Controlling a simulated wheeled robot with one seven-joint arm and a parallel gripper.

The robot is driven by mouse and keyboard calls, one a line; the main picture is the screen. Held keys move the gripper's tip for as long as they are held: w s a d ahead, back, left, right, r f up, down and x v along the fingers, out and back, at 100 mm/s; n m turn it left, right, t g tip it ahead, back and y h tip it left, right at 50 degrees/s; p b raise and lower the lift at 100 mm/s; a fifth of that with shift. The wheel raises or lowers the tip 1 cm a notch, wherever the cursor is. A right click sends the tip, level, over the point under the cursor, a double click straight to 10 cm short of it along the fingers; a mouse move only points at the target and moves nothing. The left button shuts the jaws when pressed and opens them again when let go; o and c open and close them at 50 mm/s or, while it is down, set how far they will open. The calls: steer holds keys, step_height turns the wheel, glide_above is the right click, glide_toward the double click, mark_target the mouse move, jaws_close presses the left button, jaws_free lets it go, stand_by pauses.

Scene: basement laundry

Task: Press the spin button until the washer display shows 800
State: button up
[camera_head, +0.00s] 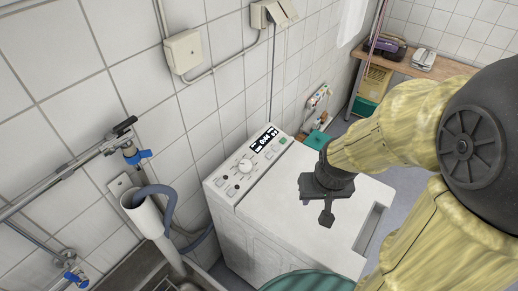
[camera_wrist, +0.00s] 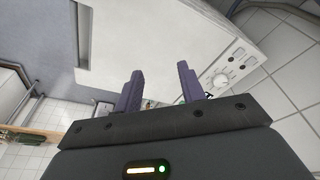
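The white washer (camera_head: 290,222) stands against the tiled wall in the head view. Its control panel (camera_head: 251,160) runs along the back, with a round dial (camera_head: 245,165), small buttons, a green button (camera_head: 283,140) and a dark lit display (camera_head: 264,139). The display's digits are too small to read. I cannot tell which button is the spin button. My gripper (camera_head: 326,215) is above the washer's top, apart from the panel. In the wrist view my gripper's two purple fingers (camera_wrist: 160,88) are spread with nothing between them; the dial (camera_wrist: 218,80) shows to their right.
A grey pipe with a hose (camera_head: 148,215) and a sink (camera_head: 150,275) are left of the washer. A teal round object (camera_head: 308,282) is in front of it. A wooden bench (camera_head: 410,66) stands at the back right. Wall pipes and a blue-handled tap (camera_head: 136,157) are at left.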

jaws_close()
stand_by(1.4)
